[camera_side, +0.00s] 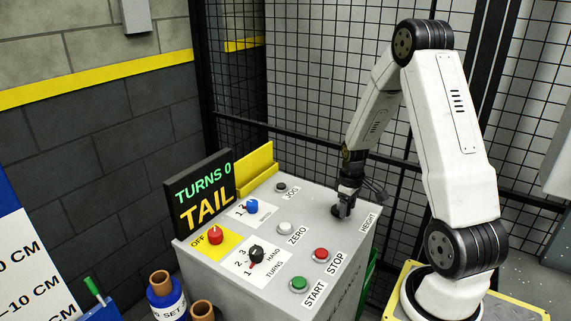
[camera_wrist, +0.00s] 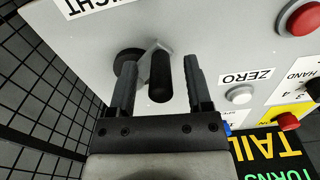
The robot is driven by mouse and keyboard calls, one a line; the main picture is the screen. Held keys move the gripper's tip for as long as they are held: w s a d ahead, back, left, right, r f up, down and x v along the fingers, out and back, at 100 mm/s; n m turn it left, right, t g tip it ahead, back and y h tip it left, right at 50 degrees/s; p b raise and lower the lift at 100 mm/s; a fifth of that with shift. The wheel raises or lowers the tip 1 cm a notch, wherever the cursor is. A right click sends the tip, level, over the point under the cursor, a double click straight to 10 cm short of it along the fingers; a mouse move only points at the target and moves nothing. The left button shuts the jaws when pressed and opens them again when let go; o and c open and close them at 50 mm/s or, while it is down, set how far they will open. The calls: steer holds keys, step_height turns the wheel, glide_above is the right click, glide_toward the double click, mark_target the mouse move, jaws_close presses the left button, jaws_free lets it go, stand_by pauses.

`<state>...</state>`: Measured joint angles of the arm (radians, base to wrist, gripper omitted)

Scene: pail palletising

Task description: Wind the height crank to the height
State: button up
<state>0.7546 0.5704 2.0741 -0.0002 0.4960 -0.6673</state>
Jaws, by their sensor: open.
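The height crank shows in the wrist view: a black upright handle (camera_wrist: 160,77) on a grey arm, with a dark round hub (camera_wrist: 127,66) to its left. My gripper (camera_wrist: 160,80) is open, with one finger on each side of the handle and a gap visible on both sides. In the side view my gripper (camera_side: 346,205) is low over the right end of the grey console (camera_side: 330,285), beside the HEIGHT label (camera_side: 369,222). There it hides most of the crank. The display (camera_side: 203,193) reads TURNS 0 and TAIL.
The console also carries a red OFF knob (camera_side: 215,235), a blue knob (camera_side: 252,206), a black HAND TURNS knob (camera_side: 256,252), a white ZERO button (camera_side: 286,228), a red STOP button (camera_side: 320,254) and a green START button (camera_side: 298,284). A mesh fence (camera_side: 300,80) stands behind.

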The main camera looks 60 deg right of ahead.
steer(key=shift+r, duration=3.65)
steer(key=shift+m, duration=0.3)
steer(key=m, duration=0.3)
steer(key=shift+m, duration=0.4)
steer(key=m, duration=1.3)
steer(key=shift+m, duration=0.4)
steer(key=shift+f, duration=0.1)
steer(key=shift+f, duration=3.8)
